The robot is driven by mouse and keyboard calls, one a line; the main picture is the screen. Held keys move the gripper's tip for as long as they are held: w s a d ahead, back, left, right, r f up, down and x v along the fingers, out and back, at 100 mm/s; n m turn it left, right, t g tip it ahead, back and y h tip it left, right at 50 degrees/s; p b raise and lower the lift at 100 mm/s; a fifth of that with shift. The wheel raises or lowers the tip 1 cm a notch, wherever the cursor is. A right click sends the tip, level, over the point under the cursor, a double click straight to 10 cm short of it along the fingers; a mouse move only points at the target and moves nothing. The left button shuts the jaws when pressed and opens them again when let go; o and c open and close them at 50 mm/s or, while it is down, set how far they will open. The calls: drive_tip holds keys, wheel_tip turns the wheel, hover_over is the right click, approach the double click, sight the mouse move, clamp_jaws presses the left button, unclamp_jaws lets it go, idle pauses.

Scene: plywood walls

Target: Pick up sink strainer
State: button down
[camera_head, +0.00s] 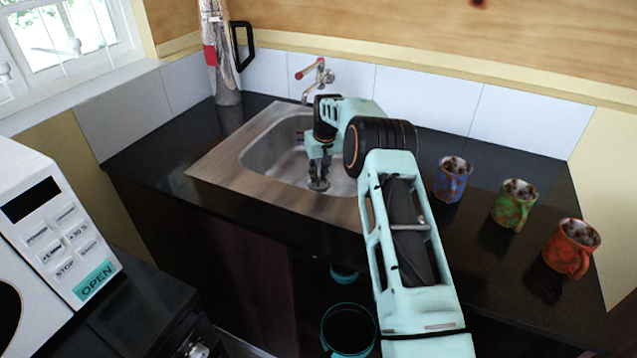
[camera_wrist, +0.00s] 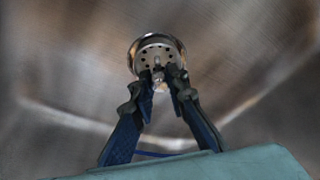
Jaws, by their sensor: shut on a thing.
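The sink strainer (camera_wrist: 158,48) is a small round metal disc with holes and a central knob. In the wrist view it sits at the fingertips of my gripper (camera_wrist: 160,84), whose two fingers close on the knob. In the head view my gripper (camera_head: 319,165) points down over the front part of the sink (camera_head: 270,150). The strainer (camera_head: 318,185) shows below the fingertips there, near the basin's front rim. I cannot tell exactly how high above the basin it is.
A faucet (camera_head: 318,75) stands behind the sink. A blue mug (camera_head: 452,182), a green mug (camera_head: 512,208) and a red mug (camera_head: 571,250) stand on the dark counter at right. A tall silver flask (camera_head: 222,60) is at back left. A microwave (camera_head: 45,230) is at left.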

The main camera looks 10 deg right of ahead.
drive_tip(key=shift+r, duration=0.1)
drive_tip(key=shift+r, duration=0.6)
drive_tip(key=s+d+r+b, duration=0.1)
drive_tip(key=s+d+r, duration=0.2)
drive_tip(key=s+r, duration=1)
drive_tip(key=shift+w+a+p+v, duration=0.1)
drive_tip(key=shift+w+p+v, duration=0.05)
drive_tip(key=shift+p+v, duration=0.9)
drive_tip(key=shift+w+a+p+v, duration=0.1)
drive_tip(key=shift+p+v, duration=0.65)
drive_tip(key=shift+p, duration=0.45)
drive_tip(key=shift+w+a+p+v, duration=0.1)
drive_tip(key=shift+w+p+v, duration=0.05)
drive_tip(key=shift+p+v, duration=0.9)
